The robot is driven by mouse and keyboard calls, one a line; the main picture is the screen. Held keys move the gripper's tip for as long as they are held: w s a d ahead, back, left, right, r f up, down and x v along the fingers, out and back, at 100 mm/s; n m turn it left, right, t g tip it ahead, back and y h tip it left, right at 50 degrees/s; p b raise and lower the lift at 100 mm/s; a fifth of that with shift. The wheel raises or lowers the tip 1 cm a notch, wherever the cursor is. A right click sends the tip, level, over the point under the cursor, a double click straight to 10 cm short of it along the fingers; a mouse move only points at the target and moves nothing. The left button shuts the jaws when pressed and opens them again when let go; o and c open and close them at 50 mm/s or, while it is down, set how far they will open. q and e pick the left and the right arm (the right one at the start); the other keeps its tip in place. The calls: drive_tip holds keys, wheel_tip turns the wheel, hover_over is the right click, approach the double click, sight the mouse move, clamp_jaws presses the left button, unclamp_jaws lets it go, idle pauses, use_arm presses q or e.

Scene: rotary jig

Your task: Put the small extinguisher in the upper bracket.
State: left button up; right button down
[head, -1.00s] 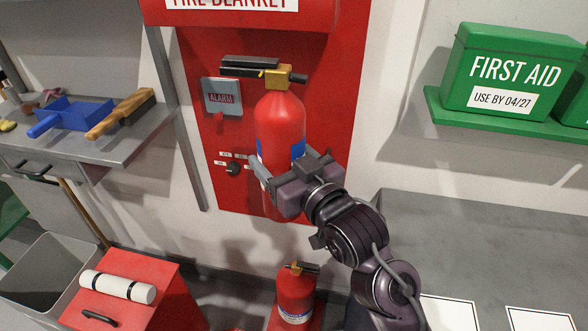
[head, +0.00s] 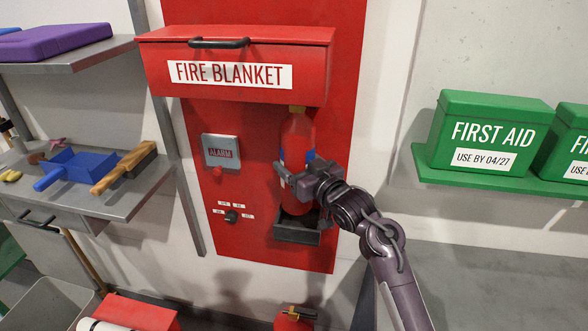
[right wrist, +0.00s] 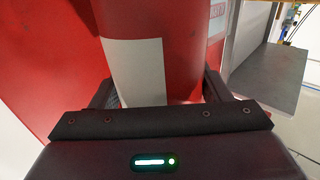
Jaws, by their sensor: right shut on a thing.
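A red fire extinguisher (head: 297,137) with a blue band and a brass-coloured neck is upright in front of the red wall panel. My right gripper (head: 296,178) is shut around its lower body from the right. The right wrist view shows the red body and its white label (right wrist: 136,68) between the fingers. A dark bracket (head: 297,237) like a shallow tray sticks out of the panel right below the extinguisher. The base is at or just above the tray; I cannot tell whether it touches. The extinguisher's top handle is hidden under the fire blanket box. My left gripper is not in view.
The red fire blanket box (head: 310,62) overhangs the extinguisher's top closely. An alarm box (head: 221,151) and a knob (head: 232,216) are left of it. Another extinguisher (head: 293,318) stands low down. A green first aid box (head: 486,110) sits on a right shelf.

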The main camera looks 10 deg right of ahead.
drive_tip(key=shift+f+p, duration=0.4)
drive_tip(key=shift+f, duration=0.75)
wheel_tip(320, 180, down, 3)
drive_tip(key=shift+r+p, duration=0.1)
drive_tip(key=shift+p, duration=0.45)
drive_tip(key=shift+w+f+p, duration=0.15)
drive_tip(key=shift+f+p, duration=0.1)
drive_tip(key=shift+p, duration=0.05)
drive_tip(key=shift+w+d+f, duration=0.1)
drive_tip(key=shift+f, duration=0.25)
drive_tip(key=shift+c, duration=2.4)
unclamp_jaws()
drive_tip(key=shift+f, duration=0.4)
drive_tip(key=o, duration=0.3)
drive_tip(key=shift+s+r, duration=0.1)
drive_tip(key=shift+s, duration=0.1)
